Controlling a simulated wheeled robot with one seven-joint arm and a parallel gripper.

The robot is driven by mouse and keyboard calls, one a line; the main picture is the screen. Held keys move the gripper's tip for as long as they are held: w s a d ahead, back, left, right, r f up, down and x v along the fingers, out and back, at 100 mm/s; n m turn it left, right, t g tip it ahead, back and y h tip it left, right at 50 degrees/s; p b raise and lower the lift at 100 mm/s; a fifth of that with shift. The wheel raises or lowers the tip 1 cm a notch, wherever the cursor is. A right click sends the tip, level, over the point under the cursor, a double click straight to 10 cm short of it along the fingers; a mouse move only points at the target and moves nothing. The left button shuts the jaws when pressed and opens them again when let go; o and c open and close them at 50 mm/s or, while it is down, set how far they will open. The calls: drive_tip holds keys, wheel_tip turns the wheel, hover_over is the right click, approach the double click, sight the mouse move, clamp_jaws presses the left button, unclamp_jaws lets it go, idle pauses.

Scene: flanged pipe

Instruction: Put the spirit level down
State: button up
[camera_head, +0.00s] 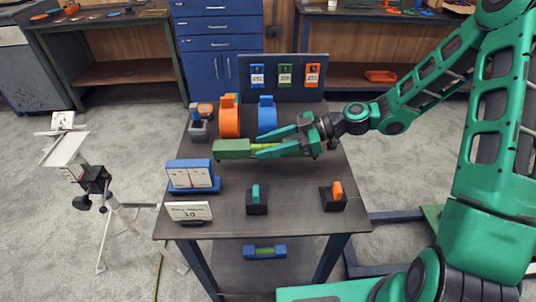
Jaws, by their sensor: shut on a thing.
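My gripper (262,145) reaches in from the right over the dark table (300,185). It is shut on a green bar with a lime-yellow strip, which looks like the spirit level (232,149). The level lies roughly level across the picture, its left end sticking out beyond the fingers. Its right part is partly hidden by the fingers. I cannot tell whether its underside touches the table or hangs above it.
An orange flange (229,120) and a blue flange (267,115) stand behind the gripper. A blue stand (192,178), a number card (188,212) and two small dark holders (257,203) (333,198) are nearer. A blue level-like bar (265,251) lies on the lower shelf. The table's middle is clear.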

drive_tip(key=shift+f, duration=1.95)
drive_tip(key=o, duration=1.4)
drive_tip(key=shift+f, duration=0.1)
drive_tip(key=v, duration=1.2)
